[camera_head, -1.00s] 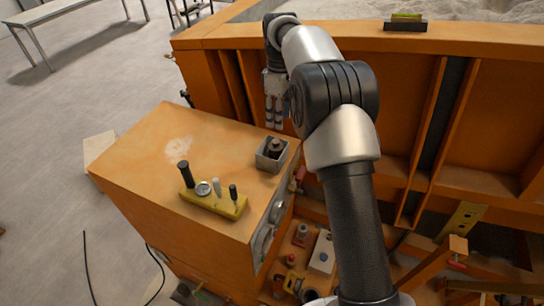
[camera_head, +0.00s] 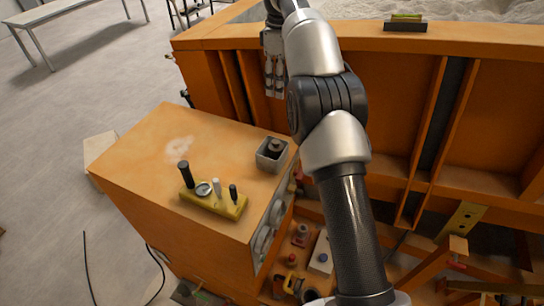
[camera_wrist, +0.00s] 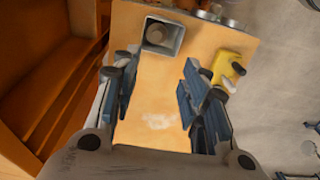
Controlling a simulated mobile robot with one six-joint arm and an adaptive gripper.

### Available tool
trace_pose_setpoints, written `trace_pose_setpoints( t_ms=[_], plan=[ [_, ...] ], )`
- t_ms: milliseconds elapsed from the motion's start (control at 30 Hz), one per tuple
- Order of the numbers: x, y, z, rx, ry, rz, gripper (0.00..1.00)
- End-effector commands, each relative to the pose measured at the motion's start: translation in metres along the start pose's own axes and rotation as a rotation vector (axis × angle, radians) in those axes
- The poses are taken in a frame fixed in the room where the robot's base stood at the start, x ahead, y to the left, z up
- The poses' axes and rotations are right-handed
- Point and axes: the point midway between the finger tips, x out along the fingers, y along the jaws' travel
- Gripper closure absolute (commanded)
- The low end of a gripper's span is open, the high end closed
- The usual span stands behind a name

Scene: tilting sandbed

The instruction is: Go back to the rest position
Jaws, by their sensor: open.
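My gripper (camera_head: 274,92) hangs beside the orange sandbed wall (camera_head: 400,95), past the far right corner of the orange cabinet. Its fingers point down. In the wrist view my gripper (camera_wrist: 158,95) has its two fingers spread wide apart, with nothing between them but the cabinet top below. My arm rises from the bottom of the head view and bends over toward the back, hiding part of the sandbed wall.
The orange cabinet (camera_head: 140,160) carries a yellow control block (camera_head: 213,203) with black knobs and a grey square box (camera_head: 271,155). A small level (camera_head: 405,22) sits on the sandbed rim. Valves and fittings (camera_head: 300,235) crowd the lower middle. Open floor lies left.

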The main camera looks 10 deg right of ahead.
Motion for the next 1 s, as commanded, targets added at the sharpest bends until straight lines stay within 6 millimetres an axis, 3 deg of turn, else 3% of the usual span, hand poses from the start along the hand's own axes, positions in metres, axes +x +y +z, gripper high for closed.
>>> trace_pose_setpoints(
  t_ms=[300, 467, 767, 867, 1000],
  plan=[
    [0.0, -0.002, 0.001, 0.011, 0.004, 0.006, 0.59],
    [0.002, -0.017, 0.011, 0.09, 0.025, 0.034, 0.59],
    [0.029, -0.094, 0.064, 0.357, 0.108, 0.113, 0.59],
    [0.051, -0.129, 0.087, 0.447, 0.14, 0.134, 0.59],
    [0.096, -0.18, 0.121, 0.572, 0.191, 0.16, 0.59]
  ],
)
